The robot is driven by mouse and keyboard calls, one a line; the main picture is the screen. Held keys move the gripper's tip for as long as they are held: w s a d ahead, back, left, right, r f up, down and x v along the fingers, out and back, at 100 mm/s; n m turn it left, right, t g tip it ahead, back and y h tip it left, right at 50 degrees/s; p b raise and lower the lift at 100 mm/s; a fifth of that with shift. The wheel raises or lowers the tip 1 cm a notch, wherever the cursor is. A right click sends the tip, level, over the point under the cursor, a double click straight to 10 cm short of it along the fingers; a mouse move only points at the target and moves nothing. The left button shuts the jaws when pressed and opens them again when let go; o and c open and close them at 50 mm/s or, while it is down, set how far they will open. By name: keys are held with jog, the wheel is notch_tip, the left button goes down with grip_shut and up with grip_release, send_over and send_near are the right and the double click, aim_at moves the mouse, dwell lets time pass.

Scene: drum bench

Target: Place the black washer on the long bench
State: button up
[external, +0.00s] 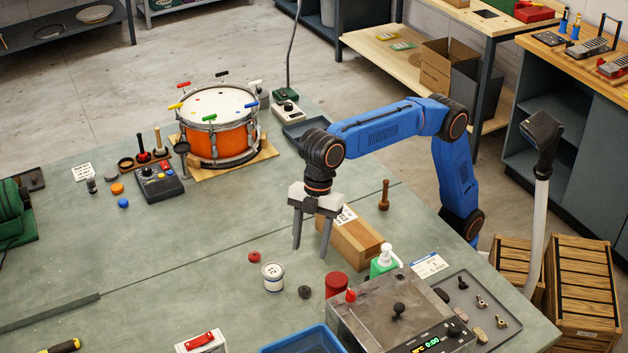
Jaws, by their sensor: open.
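My gripper (311,250) is open and points down above the green-topped bench (225,300), with nothing visible between its fingers. A small dark round piece (304,292), which looks like the black washer, lies on this bench below and in front of my gripper, apart from it. It lies between a small white tin (273,277) and a red cylinder (337,286). A small red round piece (254,257) lies to the left. I cannot tell for sure which surface is the long bench.
A cardboard box (350,238) lies right beside my gripper. A grey machine (400,315), a green bottle (384,262) and a blue bin (305,342) crowd the front right. An orange drum (218,142) stands behind. The bench's left middle is mostly clear.

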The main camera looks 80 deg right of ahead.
aim_at(304, 290)
jog(key=a+f+n+h, duration=0.2)
jog(key=f+n, duration=0.1)
jog(key=a+f+n+h, duration=0.1)
jog(key=a+n, duration=0.1)
jog(key=shift+w+f, duration=0.25)
jog(key=shift+w, duration=0.15)
jog(key=shift+n, duration=0.3)
jog(key=shift+f, duration=3.75)
jog(key=c, duration=1.2)
jog(key=shift+c, duration=0.2)
jog(key=shift+r, duration=0.1)
